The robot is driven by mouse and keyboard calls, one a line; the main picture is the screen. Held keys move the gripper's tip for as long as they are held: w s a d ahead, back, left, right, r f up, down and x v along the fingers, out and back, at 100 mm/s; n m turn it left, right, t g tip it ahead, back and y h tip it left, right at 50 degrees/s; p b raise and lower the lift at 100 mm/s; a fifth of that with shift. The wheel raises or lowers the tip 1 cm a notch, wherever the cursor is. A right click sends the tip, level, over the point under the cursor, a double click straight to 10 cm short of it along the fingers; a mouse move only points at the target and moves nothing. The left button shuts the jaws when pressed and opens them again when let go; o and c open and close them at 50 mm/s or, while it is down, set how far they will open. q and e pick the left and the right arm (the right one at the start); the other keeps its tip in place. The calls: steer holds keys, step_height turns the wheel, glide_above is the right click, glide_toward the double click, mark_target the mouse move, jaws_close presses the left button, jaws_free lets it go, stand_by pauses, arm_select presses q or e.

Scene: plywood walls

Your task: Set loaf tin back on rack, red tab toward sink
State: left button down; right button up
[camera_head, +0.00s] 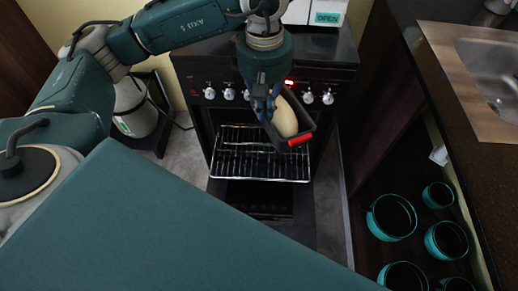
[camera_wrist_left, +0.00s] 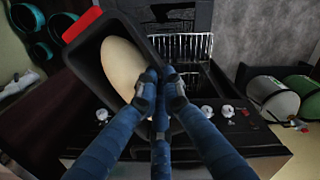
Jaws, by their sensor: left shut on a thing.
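A dark loaf tin (camera_head: 309,117) with a pale loaf or dough (camera_head: 286,119) in it is held in front of the oven, over the right part of the pulled-out rack (camera_head: 250,168). Its red tab (camera_head: 300,139) is on the near end, facing toward me and slightly right. The sink (camera_head: 490,72) is at the upper right. My left gripper (camera_head: 264,106) is shut on the tin's left side wall. In the left wrist view the blue fingers (camera_wrist_left: 162,92) grip the rim, and the red tab (camera_wrist_left: 82,24) is at the tin's far end. My right gripper is not in view.
The oven front has several white knobs (camera_head: 228,94) above the rack. The open oven door (camera_head: 260,197) lies below it. Several teal-rimmed pots (camera_head: 391,217) stand on the right under the counter (camera_head: 455,110). A white canister (camera_head: 135,112) stands left of the oven.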

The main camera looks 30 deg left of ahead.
arm_select(q)
steer(key=w+a+f+n+b, duration=0.2)
steer(key=w+f+n+b, duration=0.1)
steer(key=f+n+b, duration=0.35)
steer(key=w+a+f+n+b, duration=0.1)
steer(key=w+f+n+b, duration=0.1)
steer(key=f+n+b, duration=0.45)
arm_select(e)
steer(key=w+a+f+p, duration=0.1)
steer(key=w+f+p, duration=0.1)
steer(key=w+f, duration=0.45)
arm_select(q)
steer(key=b, duration=0.3)
glide_above(261, 171)
step_height(261, 171, down, 17)
steer(key=shift+y, duration=0.3)
steer(key=shift+w+f, duration=0.15)
steer(key=shift+f, duration=2.35)
steer(key=shift+r, duration=0.1)
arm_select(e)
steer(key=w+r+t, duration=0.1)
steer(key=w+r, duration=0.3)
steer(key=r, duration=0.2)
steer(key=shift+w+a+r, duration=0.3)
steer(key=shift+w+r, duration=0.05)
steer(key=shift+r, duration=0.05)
